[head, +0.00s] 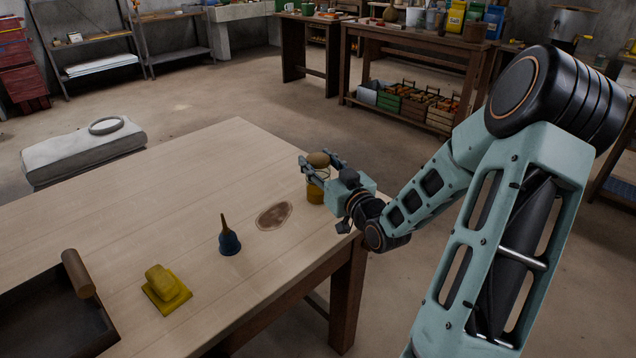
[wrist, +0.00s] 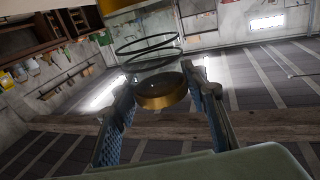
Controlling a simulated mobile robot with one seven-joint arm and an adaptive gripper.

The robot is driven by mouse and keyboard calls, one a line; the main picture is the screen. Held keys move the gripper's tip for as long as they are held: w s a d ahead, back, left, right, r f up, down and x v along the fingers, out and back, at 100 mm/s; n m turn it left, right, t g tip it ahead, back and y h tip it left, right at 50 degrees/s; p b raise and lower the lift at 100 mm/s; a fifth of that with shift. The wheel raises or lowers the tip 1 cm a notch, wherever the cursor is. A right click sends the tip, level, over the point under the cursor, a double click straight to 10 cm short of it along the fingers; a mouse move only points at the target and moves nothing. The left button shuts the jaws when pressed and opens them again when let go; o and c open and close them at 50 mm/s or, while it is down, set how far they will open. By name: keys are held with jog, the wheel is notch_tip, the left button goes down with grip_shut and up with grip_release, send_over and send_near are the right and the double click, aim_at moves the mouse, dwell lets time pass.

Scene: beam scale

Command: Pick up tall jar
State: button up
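The tall jar (head: 316,193) is a clear glass jar with amber contents and a round brown lid. In the head view it appears upright near the table's right edge. My gripper (head: 321,166) is level with its upper part, with one finger on each side. In the wrist view the brown lid with its gold rim (wrist: 162,92) lies between the two fingers of my gripper (wrist: 165,88). The fingers are spread, and a narrow gap shows beside the lid on the right. Part of the jar's side is hidden by my gripper.
On the wooden table (head: 200,170) are a brown oval patch (head: 274,215), a blue cone-shaped tool (head: 229,241), a yellow block (head: 166,287) and a dark tray (head: 50,315) at the lower left. The table's far middle is clear.

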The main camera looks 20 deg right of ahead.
grip_shut()
jog(key=shift+r, duration=0.2)
jog(key=shift+r+p, duration=0.55)
jog(key=shift+p, duration=0.05)
jog(key=r+p, duration=0.2)
jog(key=r, duration=0.1)
jog(key=shift+s+r+p, duration=0.15)
jog(key=shift+s+p, duration=0.25)
jog(key=s+r+p, duration=0.6)
jog(key=p, duration=0.2)
jog(key=shift+s+a+r, duration=0.15)
jog(key=shift+s+a, duration=0.1)
jog(key=shift+s, duration=0.1)
